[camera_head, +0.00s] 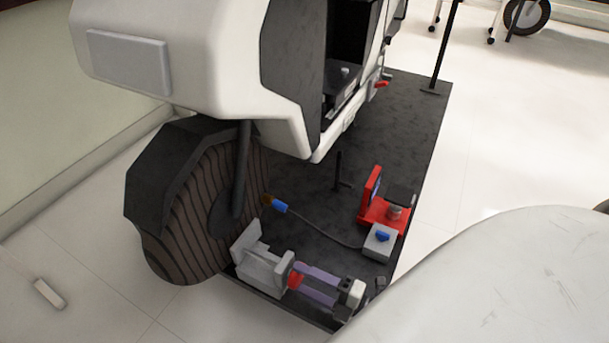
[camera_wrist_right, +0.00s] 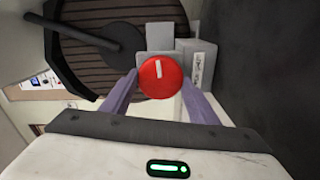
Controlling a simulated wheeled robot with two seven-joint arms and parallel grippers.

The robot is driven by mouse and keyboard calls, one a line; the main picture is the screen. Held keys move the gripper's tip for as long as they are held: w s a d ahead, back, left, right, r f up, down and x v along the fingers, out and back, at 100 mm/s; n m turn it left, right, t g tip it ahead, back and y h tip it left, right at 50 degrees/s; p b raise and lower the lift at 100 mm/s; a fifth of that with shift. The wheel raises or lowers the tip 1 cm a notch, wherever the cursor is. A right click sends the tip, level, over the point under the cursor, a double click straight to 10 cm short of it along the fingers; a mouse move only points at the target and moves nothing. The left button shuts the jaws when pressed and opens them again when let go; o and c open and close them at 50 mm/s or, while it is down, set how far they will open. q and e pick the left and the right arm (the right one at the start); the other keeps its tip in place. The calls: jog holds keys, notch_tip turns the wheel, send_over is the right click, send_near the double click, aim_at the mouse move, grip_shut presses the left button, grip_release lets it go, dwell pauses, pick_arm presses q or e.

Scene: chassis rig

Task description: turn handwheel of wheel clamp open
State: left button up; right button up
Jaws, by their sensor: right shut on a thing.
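The grey wheel clamp (camera_head: 262,268) stands on the dark mat at the wheel (camera_head: 185,225); in the right wrist view the clamp (camera_wrist_right: 203,62) is behind its handwheel. The red handwheel (camera_head: 294,279) is on the clamp's near right side. In the right wrist view the handwheel (camera_wrist_right: 160,77) is a round red disc with a white mark pointing nearly straight up. My right gripper (camera_head: 299,278) has its purple fingers on either side of the handwheel and is shut on it. My left gripper is in neither view.
A red device (camera_head: 373,205) and a grey box with a blue knob (camera_head: 380,242) stand on the dark mat (camera_head: 415,125) to the right. A cable with a blue plug (camera_head: 280,206) runs from the box. The white vehicle body (camera_head: 190,60) overhangs the wheel.

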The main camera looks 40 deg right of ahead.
jog(key=n, duration=0.4)
jog(key=shift+s+f+n, duration=0.1)
jog(key=shift+f+n, duration=0.05)
jog(key=shift+n, duration=0.15)
jog(key=n, duration=0.3)
jog(key=shift+d+n, duration=0.1)
jog(key=shift+n, duration=0.2)
jog(key=n, duration=0.4)
jog(key=shift+f, duration=0.1)
jog(key=shift+d+n, duration=0.1)
jog(key=shift+n, duration=2.1)
jog(key=o, duration=1)
jog(key=shift+o, duration=0.2)
jog(key=v, duration=1)
jog(key=shift+s, duration=0.1)
